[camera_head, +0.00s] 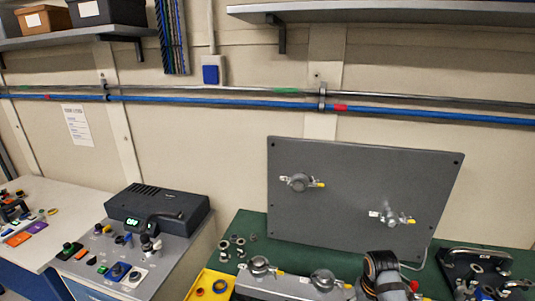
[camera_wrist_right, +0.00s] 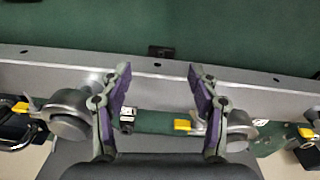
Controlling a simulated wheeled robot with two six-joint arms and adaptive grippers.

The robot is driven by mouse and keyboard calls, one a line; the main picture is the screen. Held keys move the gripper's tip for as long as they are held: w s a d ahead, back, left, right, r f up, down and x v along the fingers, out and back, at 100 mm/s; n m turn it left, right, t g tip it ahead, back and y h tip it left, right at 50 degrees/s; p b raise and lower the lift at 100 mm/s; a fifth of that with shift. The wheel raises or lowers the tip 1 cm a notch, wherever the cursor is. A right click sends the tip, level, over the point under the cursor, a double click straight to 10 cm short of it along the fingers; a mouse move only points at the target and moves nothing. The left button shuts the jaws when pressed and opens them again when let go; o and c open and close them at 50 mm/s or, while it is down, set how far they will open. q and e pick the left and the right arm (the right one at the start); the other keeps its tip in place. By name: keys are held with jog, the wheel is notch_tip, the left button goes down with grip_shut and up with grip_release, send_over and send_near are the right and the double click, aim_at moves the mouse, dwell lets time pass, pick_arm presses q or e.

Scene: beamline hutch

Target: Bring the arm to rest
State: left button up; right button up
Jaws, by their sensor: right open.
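My right gripper (camera_wrist_right: 160,76) is open and empty in the right wrist view, its two purple-padded fingers spread apart. It is above a grey metal strip (camera_wrist_right: 160,64) at the edge of a green surface (camera_wrist_right: 230,25). A round metal valve (camera_wrist_right: 68,112) is left of the fingers. Another valve (camera_wrist_right: 238,122) is partly behind the right finger. I cannot tell whether the fingers touch anything. In the head view, a banded grey cylinder at the lower edge may be part of my arm; no fingers show there. My left gripper is not in view.
A grey upright panel (camera_head: 350,210) with two valves stands on the green bench (camera_head: 245,225). A grey valve block (camera_head: 280,290) is in front, beside a yellow tray (camera_head: 198,293). A control console (camera_head: 85,240) is at left. Shelves (camera_head: 400,10) and a blue pipe (camera_head: 220,102) line the wall.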

jog(key=s+a+n+t, duration=0.1)
jog(key=s+a, duration=0.1)
jog(key=s, duration=0.8)
jog(key=s+a+n+t, duration=0.2)
jog(key=s, duration=0.7)
notch_tip(320, 180, down, 30)
jog(key=s+d+r+g+b, duration=0.1)
jog(key=s+d+b, duration=0.15)
jog(key=b, duration=0.35)
pick_arm(q)
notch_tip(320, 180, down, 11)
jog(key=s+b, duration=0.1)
jog(key=b, duration=0.3)
jog(key=shift+b, duration=0.35)
pick_arm(e)
jog(key=s+d+f+g, duration=0.1)
jog(key=s+f, duration=1.7)
jog(key=f, duration=0.5)
jog(key=shift+s+d+m+g, duration=0.2)
jog(key=shift+d+m+g, duration=0.1)
jog(key=shift+m, duration=0.1)
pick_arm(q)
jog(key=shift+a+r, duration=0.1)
